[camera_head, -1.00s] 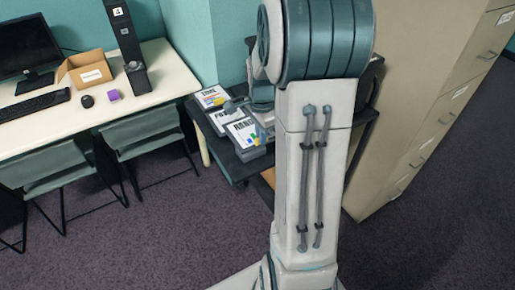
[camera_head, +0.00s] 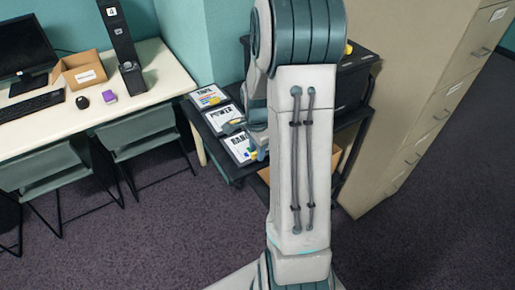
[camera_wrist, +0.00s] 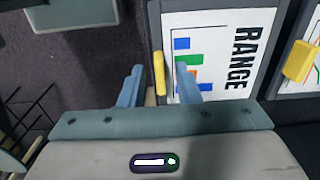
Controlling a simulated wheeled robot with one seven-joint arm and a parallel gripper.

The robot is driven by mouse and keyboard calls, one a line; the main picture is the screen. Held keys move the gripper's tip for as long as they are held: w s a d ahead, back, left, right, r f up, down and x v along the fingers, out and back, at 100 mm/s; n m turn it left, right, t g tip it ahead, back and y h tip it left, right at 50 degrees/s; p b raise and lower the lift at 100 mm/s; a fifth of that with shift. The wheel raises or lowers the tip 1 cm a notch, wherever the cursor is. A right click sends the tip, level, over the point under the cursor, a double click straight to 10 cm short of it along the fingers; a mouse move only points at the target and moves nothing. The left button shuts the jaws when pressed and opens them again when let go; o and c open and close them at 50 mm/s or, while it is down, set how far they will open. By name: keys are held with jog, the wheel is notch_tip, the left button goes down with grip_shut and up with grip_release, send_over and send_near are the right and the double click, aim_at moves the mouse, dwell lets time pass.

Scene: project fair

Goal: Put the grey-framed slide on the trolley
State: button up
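A slide marked RANGE (camera_wrist: 225,40), white with coloured bars and a dark grey frame, lies flat under my gripper. A yellow tab (camera_wrist: 158,72) stands at its left edge in the wrist view. My gripper (camera_wrist: 158,88) is open, with its two blue fingers apart on either side of the tab and the right finger over the slide. The RANGE slide also shows in the head view (camera_head: 242,152), partly behind my arm. I cannot tell which surface is the trolley; the slides lie on a dark stand (camera_head: 226,170).
Slides marked POWER (camera_head: 222,115) and TAPE (camera_head: 208,95) lie behind. A black box-like unit (camera_head: 354,82) stands right of my arm, beside a beige filing cabinet (camera_head: 420,70). A desk (camera_head: 150,105) with chairs (camera_head: 145,133) is at left. Carpet is clear in front.

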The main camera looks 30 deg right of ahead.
notch_tip(320, 180, up, 12)
jog(key=s+a+r+n+t, duration=0.1)
jog(key=s+a+r+n, duration=0.1)
jog(key=s+a+n, duration=0.5)
jog(key=s+a+r+n+t, duration=0.2)
jog(key=s+a+n, duration=0.5)
jog(key=n, duration=0.3)
jog(key=shift+s+a+r+n, duration=0.3)
jog(key=shift+s+a+r, duration=0.05)
jog(key=shift+s, duration=0.5)
jog(key=shift+d, duration=0.15)
